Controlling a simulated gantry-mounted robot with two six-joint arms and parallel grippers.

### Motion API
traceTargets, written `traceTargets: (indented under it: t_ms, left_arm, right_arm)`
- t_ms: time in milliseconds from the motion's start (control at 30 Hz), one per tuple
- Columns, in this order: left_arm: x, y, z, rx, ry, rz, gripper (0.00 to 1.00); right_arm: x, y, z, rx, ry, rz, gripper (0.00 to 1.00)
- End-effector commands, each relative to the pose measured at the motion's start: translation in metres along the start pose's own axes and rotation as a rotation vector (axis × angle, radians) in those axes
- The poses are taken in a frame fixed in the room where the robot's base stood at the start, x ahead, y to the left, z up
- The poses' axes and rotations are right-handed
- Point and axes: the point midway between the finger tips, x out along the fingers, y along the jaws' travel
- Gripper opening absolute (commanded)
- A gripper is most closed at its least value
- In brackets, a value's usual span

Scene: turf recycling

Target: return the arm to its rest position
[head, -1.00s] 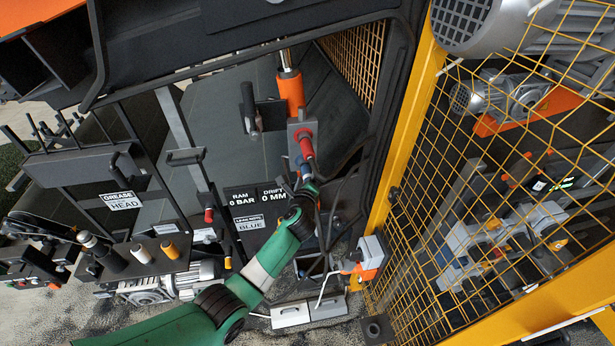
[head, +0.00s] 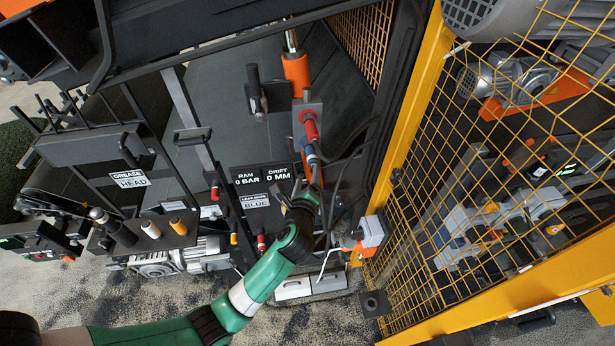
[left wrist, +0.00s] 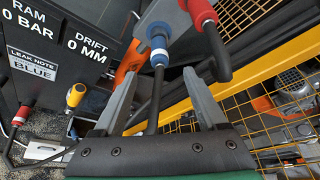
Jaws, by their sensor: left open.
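My left gripper (head: 307,188) is at the end of the green arm, just below the hose fittings on the machine. In the left wrist view its two grey fingers (left wrist: 160,76) are spread apart. A blue-collared fitting (left wrist: 158,52) with a dark hose shows between and beyond the fingertips, with no finger closed on it. In the head view the blue fitting (head: 312,160) sits below a red fitting (head: 309,124) on a grey block. The red one also shows in the left wrist view (left wrist: 199,12). My right gripper is not in view.
A yellow mesh guard (head: 430,200) stands close on the right. A panel reading RAM and DRIFT (head: 262,178) is left of the gripper, with dark hoses around it. A shelf with coloured handles (head: 150,232) is further left. Open floor shows at lower left.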

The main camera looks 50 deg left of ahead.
Motion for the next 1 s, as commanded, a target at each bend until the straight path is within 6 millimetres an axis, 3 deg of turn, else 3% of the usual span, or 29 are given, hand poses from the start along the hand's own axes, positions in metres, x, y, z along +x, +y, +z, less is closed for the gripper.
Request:
traceTargets:
  t_ms: [733,867,967,1000]
  left_arm:
    - [-0.001,-0.006,-0.002,-0.001,0.004,-0.009,0.74]
    - [-0.007,-0.054,0.009,-0.046,-0.006,-0.082,0.74]
    - [-0.026,-0.121,0.032,-0.157,-0.005,-0.203,0.74]
    - [-0.038,-0.153,0.044,-0.228,0.009,-0.266,0.74]
  right_arm:
    - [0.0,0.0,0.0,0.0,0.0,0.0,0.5]
    - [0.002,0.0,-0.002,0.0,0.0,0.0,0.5]
    - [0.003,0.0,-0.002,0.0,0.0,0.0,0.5]
    - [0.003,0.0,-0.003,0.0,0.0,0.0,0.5]
